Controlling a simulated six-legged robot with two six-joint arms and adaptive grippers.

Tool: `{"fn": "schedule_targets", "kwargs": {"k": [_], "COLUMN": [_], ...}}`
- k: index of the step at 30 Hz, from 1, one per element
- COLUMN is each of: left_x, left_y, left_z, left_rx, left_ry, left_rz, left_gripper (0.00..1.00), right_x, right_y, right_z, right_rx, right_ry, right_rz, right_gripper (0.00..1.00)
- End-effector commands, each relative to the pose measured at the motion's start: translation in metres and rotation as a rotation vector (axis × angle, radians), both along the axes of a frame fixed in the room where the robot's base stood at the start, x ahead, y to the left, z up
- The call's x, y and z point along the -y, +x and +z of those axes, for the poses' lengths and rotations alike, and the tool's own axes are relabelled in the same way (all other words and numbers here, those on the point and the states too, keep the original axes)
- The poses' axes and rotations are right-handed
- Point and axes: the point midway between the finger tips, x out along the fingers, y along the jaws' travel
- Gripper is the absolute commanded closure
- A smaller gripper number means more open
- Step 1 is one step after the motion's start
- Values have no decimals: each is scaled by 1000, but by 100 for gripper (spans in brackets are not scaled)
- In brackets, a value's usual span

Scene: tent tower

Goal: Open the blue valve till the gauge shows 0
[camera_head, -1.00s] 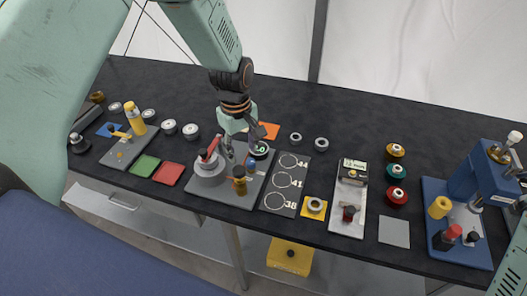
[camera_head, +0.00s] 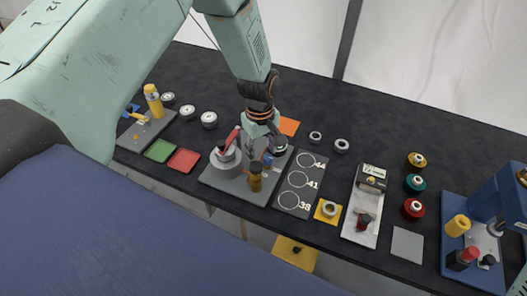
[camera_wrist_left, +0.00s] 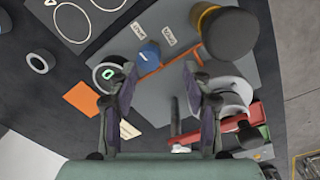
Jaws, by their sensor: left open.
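The round black gauge (camera_wrist_left: 107,73) has a lit green digit that looks like 0, partly cut by a finger. In the head view the gauge (camera_head: 280,149) is partly behind the gripper and unreadable. My left gripper (camera_wrist_left: 156,80) is open and empty, over the panel. In the wrist view, the valve lies between and beyond its fingertips, apparently not touched. My right gripper is out of view.
The panel (camera_head: 226,184) also bears a cylinder with a red lever (camera_head: 230,141) and a brown-yellow knob (camera_head: 255,178), close to the gripper. A ring board (camera_head: 284,196) stands to the right, an orange square (camera_head: 289,126) behind. The back of the table is clear.

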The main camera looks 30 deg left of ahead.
Motion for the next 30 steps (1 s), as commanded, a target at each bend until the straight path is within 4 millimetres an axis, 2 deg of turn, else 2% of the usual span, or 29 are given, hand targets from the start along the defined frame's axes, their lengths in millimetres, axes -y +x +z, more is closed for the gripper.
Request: {"fn": "schedule_targets", "kwargs": {"k": [6, 15, 30], "left_x": [2, 2, 3], "left_y": [3, 5, 6], "left_z": [-19, -22, -21], "left_rx": [2, 1, 4], "left_ry": [0, 0, 0], "left_rz": [-1, -1, -1], "left_gripper": [50, 50, 92], "right_x": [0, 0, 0], "right_y": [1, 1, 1], "right_z": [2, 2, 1], "right_rx": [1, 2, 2], "right_ry": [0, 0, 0], "right_rz": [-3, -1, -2], "right_gripper": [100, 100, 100]}}
